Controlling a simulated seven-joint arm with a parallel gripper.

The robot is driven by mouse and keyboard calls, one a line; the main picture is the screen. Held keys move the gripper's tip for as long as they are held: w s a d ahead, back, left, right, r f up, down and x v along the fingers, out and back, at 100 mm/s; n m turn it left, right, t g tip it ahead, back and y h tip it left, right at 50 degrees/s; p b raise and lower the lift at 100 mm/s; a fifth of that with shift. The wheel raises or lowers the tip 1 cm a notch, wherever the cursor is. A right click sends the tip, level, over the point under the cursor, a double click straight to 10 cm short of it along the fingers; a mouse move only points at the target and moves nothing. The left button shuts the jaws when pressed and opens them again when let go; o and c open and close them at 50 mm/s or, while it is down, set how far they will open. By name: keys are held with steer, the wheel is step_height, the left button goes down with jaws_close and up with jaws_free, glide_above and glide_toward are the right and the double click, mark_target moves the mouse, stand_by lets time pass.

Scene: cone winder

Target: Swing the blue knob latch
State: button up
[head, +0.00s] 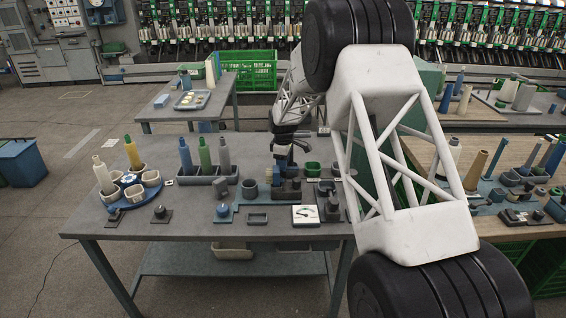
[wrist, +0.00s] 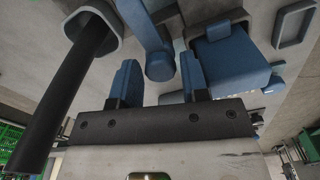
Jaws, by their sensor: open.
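The blue knob latch (wrist: 158,62) shows in the wrist view as a blue arm coming down from the top edge to a rounded end. That end appears between the two blue fingers of my gripper (wrist: 160,74). The fingers stand apart, with visible gaps on either side, so the gripper is not closed on the knob. In the head view my gripper (head: 283,158) points down over the small fixtures at the table's back right. The latch is small and partly hidden there, and I cannot single it out.
In the wrist view a dark rod in a grey hexagonal cup (wrist: 72,24) is at left, and a blue block (wrist: 234,58) is close at right. In the head view, a rack of cones (head: 204,180) and a blue round carousel (head: 116,197) stand left.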

steer(key=c, duration=0.6)
steer(key=shift+c, duration=0.2)
steer(key=shift+m, duration=0.4)
steer(key=m, duration=0.8)
steer(key=shift+m, duration=0.4)
steer(key=m, duration=0.4)
steer(key=shift+r+m, duration=0.1)
steer(key=shift+m, duration=2.1)
